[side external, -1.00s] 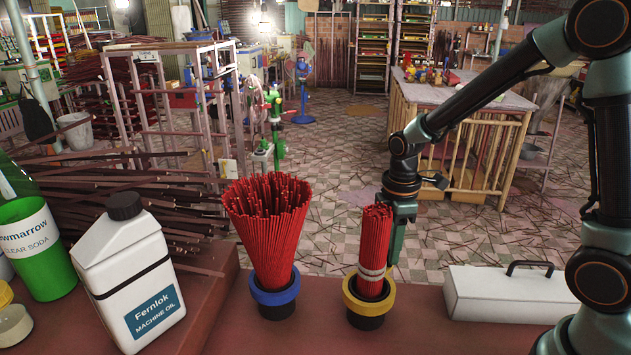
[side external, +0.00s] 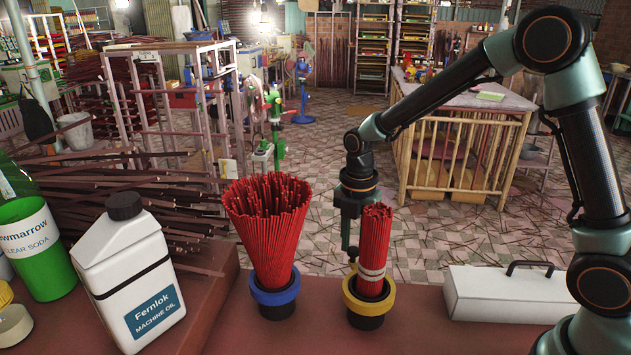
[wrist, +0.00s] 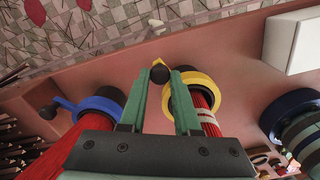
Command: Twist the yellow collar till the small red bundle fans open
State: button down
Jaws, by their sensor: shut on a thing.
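The yellow collar (side external: 369,297) sits around a black base on the red-brown bench, and shows in the wrist view (wrist: 201,80). A short lever with a black ball knob (wrist: 160,73) sticks out from it. The small red bundle (side external: 376,235) stands upright in the collar, narrow and tightly packed, with pale bands (side external: 371,274) low around it. My gripper (side external: 352,258) is behind and left of the bundle in the side view. In the wrist view its fingers (wrist: 159,80) are shut on the knob, one on each side.
A wide, fanned red bundle (side external: 267,230) in a blue collar (side external: 275,292) stands close on the left. A white oil jug (side external: 127,275) and green bottle (side external: 45,250) stand farther left. A white box (side external: 505,293) is at right, with bare bench between.

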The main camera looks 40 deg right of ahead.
jog(key=shift+w+a+r+n, duration=0.1)
jog(key=shift+w+a+n, duration=0.05)
jog(key=shift+a+n, duration=0.65)
jog(key=shift+w+a+n, duration=0.15)
jog(key=shift+a+n, duration=0.35)
jog(key=shift+n, duration=0.5)
jog(key=c, duration=0.6)
grip_release()
notch_tip(320, 180, up, 12)
